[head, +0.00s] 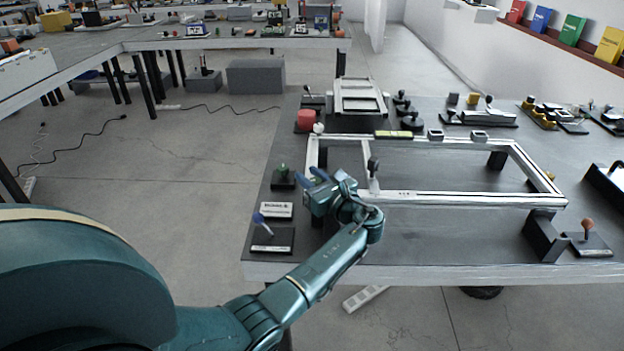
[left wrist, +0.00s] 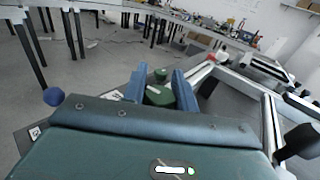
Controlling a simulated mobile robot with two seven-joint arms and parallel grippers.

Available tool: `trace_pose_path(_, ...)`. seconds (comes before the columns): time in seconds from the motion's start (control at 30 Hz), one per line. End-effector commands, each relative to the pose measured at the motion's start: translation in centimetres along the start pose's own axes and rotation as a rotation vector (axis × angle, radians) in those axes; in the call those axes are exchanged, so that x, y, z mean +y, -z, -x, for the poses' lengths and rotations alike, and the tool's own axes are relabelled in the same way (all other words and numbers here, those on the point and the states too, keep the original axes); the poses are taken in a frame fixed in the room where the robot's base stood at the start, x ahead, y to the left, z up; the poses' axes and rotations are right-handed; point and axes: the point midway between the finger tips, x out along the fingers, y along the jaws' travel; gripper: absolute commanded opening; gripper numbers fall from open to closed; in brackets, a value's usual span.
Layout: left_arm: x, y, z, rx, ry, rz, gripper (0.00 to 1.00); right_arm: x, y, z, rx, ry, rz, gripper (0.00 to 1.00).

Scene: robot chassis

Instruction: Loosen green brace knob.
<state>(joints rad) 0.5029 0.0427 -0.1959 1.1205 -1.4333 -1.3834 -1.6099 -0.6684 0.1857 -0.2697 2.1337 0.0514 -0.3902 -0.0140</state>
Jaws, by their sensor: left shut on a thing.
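A green knob (left wrist: 158,96) with a pale stripe on top sits between my left gripper's two blue fingers in the left wrist view. My left gripper (head: 311,176) is shut on it, at the left side of a pale metal frame (head: 462,199). It also shows in the left wrist view (left wrist: 160,82), with a finger on each side of the knob. In the head view the gripper hides the knob. My right gripper is not in view.
A small green-topped post (head: 283,171) stands just left of the gripper. A blue-ball lever (head: 260,222) and a white label plate (head: 276,210) are nearer the table's front left. A dark upright knob (head: 373,166) stands right of the gripper.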

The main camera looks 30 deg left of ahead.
Motion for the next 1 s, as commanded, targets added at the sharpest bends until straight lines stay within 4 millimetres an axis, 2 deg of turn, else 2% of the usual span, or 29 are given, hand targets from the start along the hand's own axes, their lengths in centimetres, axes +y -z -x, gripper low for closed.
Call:
trace_pose_path(0.67, 0.13, 0.03, -0.04, 0.001, -0.056, 0.001, 0.06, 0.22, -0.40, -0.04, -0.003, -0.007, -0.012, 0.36)
trace_pose_path(0.7, 0.13, 0.03, -0.04, 0.001, -0.056, 0.001, 0.32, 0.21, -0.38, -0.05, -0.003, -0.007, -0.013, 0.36)
trace_pose_path(0.93, 0.13, 0.02, -0.04, 0.001, -0.056, 0.001, 0.50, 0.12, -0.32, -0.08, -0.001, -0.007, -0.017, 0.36)
trace_pose_path(1.0, 0.13, 0.02, -0.04, 0.001, -0.056, 0.001, 0.50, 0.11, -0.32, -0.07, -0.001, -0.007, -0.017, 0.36)
